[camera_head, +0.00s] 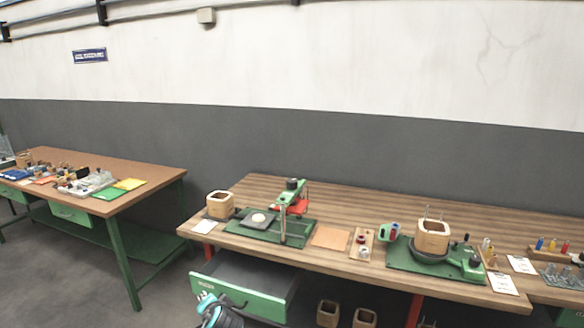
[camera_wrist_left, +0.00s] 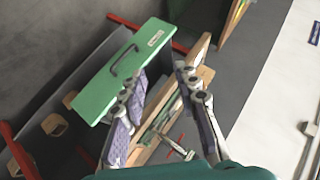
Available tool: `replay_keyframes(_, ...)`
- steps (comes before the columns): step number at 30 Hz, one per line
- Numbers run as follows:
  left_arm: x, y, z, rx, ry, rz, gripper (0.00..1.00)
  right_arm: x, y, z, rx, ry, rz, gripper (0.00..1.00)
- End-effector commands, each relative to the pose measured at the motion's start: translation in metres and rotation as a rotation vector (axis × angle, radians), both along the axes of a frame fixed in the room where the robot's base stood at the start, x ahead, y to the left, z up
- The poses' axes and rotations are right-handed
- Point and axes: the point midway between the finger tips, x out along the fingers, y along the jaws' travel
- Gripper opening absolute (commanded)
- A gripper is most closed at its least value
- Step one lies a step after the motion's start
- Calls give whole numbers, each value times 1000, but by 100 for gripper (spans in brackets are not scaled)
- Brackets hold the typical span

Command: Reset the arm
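My left arm's teal wrist part (camera_head: 218,314) comes up at the bottom edge of the head view, in front of the open drawer. In the left wrist view my left gripper (camera_wrist_left: 160,95) has its two fingers with purple pads spread apart. Nothing is held between them; the bench edge and the items on it show beyond the gap. The green drawer front (camera_wrist_left: 125,68) with its dark handle lies beside the left finger in that view, and I cannot tell how near. My right arm and right gripper do not show in either view.
The wooden workbench (camera_head: 340,206) carries two green fixtures (camera_head: 245,231) (camera_head: 398,255) and square wooden coil forms (camera_head: 432,237). The green-fronted drawer (camera_head: 240,300) stands pulled out below it. More wooden forms (camera_head: 328,312) sit beneath. Another bench (camera_head: 150,170) stands at left, with bare floor between.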

Motion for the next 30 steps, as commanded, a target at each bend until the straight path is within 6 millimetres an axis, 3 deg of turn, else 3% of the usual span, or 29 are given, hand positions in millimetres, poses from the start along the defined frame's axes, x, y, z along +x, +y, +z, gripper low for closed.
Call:
replay_keyframes(3, -48, -1, 20, -131, 20, 48, 31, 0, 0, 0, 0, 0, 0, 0)
replay_keyframes(9, -130, -11, 35, -356, 58, 128, 31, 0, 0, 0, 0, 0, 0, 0)
replay_keyframes(18, -245, -40, 25, -668, 119, 234, 31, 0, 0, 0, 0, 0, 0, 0)
replay_keyframes(24, -280, -55, 15, -777, 143, 268, 31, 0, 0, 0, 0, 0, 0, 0)
replay_keyframes(30, -286, -57, 13, -797, 148, 275, 31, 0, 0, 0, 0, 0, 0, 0)
